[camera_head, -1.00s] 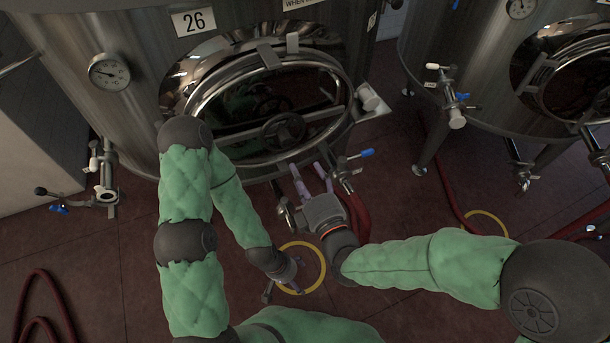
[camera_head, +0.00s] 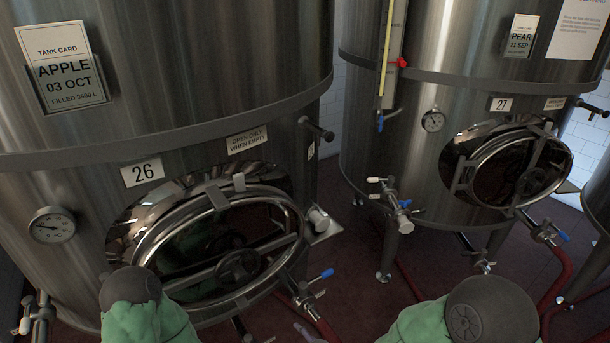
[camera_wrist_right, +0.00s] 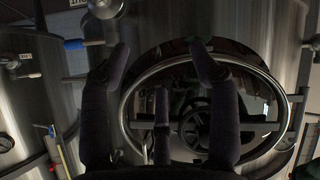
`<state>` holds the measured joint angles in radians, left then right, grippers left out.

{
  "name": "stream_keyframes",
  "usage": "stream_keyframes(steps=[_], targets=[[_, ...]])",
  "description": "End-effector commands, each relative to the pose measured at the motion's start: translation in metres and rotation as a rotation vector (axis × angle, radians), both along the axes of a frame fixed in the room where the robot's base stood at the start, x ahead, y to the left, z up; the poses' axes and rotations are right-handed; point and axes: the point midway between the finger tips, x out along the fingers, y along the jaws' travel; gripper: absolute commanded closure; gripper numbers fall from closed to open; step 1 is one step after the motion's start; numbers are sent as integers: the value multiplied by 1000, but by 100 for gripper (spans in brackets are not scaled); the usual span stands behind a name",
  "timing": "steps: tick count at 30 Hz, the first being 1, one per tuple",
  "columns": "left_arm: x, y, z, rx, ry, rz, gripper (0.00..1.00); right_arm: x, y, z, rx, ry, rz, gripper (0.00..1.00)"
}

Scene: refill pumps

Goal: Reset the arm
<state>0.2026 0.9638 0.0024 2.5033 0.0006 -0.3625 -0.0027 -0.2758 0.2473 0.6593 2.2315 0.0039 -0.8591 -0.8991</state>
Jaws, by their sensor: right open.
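My right gripper (camera_wrist_right: 161,52) is open and empty in the right wrist view, its dark fingers spread in front of the oval tank door (camera_wrist_right: 275,75). In the head view only a bit of its purple finger (camera_head: 305,331) shows at the bottom edge, below the valve with the blue lever (camera_head: 306,290). My right arm (camera_head: 455,315) comes in at the lower right in a green padded cover. My left arm (camera_head: 145,310) shows at the lower left, in front of tank 26. My left gripper is out of view.
Tank 26 (camera_head: 200,75) fills the left, with a gauge (camera_head: 52,225) and a round door (camera_head: 285,225). Tank 27 (camera_head: 425,165) stands at the right, with a side valve (camera_head: 392,200). A red hose (camera_head: 558,290) runs at the lower right. Dark red floor (camera_head: 345,245) lies between the tanks.

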Motion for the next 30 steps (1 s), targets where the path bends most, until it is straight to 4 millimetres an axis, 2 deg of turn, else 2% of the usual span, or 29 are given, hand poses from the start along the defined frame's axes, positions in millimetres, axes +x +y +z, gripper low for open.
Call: stream_keyframes(steps=[1,6,12,15,18,22,25,30], targets=[[0,0,1,0,0,0,12,-4,-13,-22,27,101,-54,38],[0,0,4,0,0,0,12,-29,-47,-82,137,421,-251,38],[0,0,7,0,0,0,12,-77,-81,-143,259,779,-524,38],[0,0,9,0,0,0,12,-105,-92,-166,309,940,-661,38],[0,0,10,0,0,0,12,-129,-99,-182,348,1066,-777,38],[0,0,10,0,0,0,12,-149,-103,-193,377,1166,-876,38],[0,0,11,0,0,0,12,-156,-104,-196,387,1202,-911,38],[0,0,11,0,0,0,12,-158,-104,-197,389,1208,-919,38]])
